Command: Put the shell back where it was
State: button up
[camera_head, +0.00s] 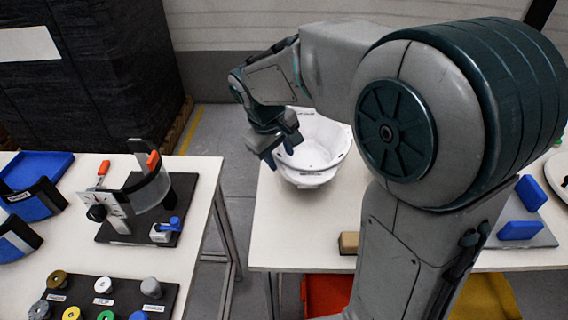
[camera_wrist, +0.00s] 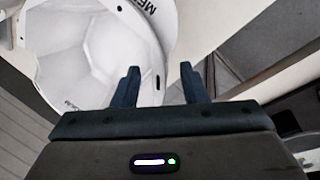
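The white helmet shell (camera_head: 322,150) sits hollow side up near the back left of the right table (camera_head: 279,232). My gripper (camera_head: 279,157) is at the shell's left edge, pointing down. In the wrist view the shell (camera_wrist: 95,55) fills the upper left, with dark lettering along its rim. My two fingers stand apart there, so my gripper (camera_wrist: 158,78) is open. The shell's rim shows between the fingers; I cannot tell whether either finger touches it. My arm covers part of the right table.
A tan block (camera_head: 348,243) lies near the right table's front edge. Blue blocks (camera_head: 530,193) stand at right. A floor gap separates the tables.

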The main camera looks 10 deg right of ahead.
jog(key=w+v, duration=0.1)
jog(key=v, duration=0.4)
jog(key=s+d+f+m+y, duration=0.1)
jog(key=s+d+f+m, duration=0.1)
jog(key=s, duration=0.6)
jog(key=s+d+f+m+y, duration=0.1)
jog(key=s+d+m, duration=0.3)
jog(key=s, duration=0.5)
jog(key=shift+d+f+m+t+y, duration=0.3)
jog(key=shift+d+f, duration=0.6)
jog(key=shift+d, duration=0.15)
jog(key=p+v, duration=0.4)
jog(key=shift+w+d+r, duration=0.1)
jog(key=shift+w, duration=0.35)
